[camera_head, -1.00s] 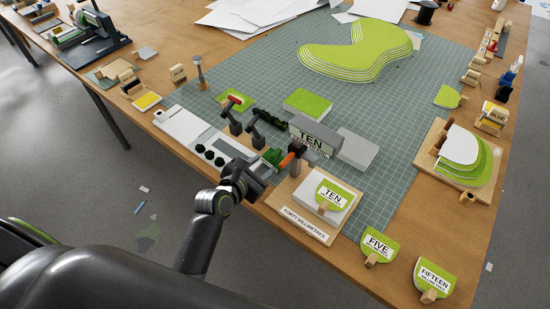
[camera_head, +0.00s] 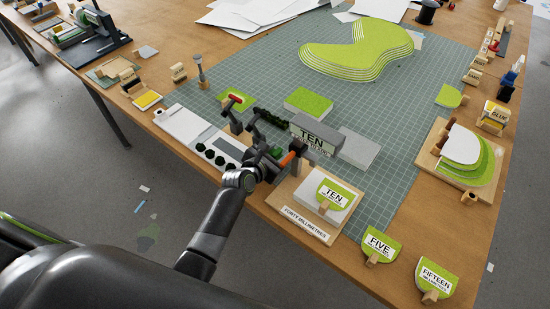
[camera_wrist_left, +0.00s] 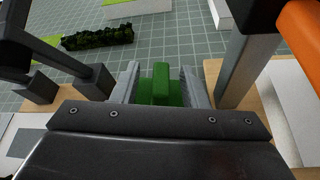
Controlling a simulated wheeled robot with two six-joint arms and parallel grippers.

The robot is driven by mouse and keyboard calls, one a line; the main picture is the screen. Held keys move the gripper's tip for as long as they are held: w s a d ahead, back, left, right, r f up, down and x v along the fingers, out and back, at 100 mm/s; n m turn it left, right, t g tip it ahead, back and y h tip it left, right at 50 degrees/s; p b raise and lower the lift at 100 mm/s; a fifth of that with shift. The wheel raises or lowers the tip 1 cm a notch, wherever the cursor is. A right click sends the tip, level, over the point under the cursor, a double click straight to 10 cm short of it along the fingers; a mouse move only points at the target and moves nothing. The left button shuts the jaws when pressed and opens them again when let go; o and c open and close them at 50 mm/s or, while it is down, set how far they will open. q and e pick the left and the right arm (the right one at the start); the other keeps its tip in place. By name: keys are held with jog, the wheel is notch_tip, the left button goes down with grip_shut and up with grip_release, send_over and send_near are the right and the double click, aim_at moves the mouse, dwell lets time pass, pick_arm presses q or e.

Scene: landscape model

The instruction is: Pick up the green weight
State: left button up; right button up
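The green weight (camera_wrist_left: 161,88) is a dark green block with a raised narrower middle. In the left wrist view it lies between the two fingers of my left gripper (camera_wrist_left: 161,84). The fingers stand apart on either side of it; whether they touch its lower part is hard to tell. In the head view my left gripper (camera_head: 272,164) is low at the near edge of the table, and only a little of the green weight (camera_head: 277,152) shows past it. My right gripper is out of view.
A post with an orange part (camera_head: 289,158) stands close to the right of the gripper. Dark posts (camera_head: 256,132) stand behind and left. A white panel with dark green knobs (camera_head: 212,153) lies left.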

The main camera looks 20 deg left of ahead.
aim_at(273, 156)
pick_arm(q)
jog(key=shift+w, duration=0.1)
grip_shut()
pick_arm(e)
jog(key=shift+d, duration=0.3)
pick_arm(q)
jog(key=shift+r, duration=0.1)
jog(key=shift+r, duration=0.15)
jog(key=shift+w+r, duration=0.1)
jog(key=shift+r, duration=0.35)
jog(key=s, duration=0.3)
jog(key=shift+s+a, duration=0.25)
jog(key=shift+a, duration=0.15)
jog(key=shift+s+a+r, duration=0.1)
jog(key=shift+s+r, duration=0.15)
jog(key=shift+r, duration=0.3)
notch_tip(273, 156, up, 13)
jog(key=p, duration=0.2)
jog(key=shift+f, duration=0.15)
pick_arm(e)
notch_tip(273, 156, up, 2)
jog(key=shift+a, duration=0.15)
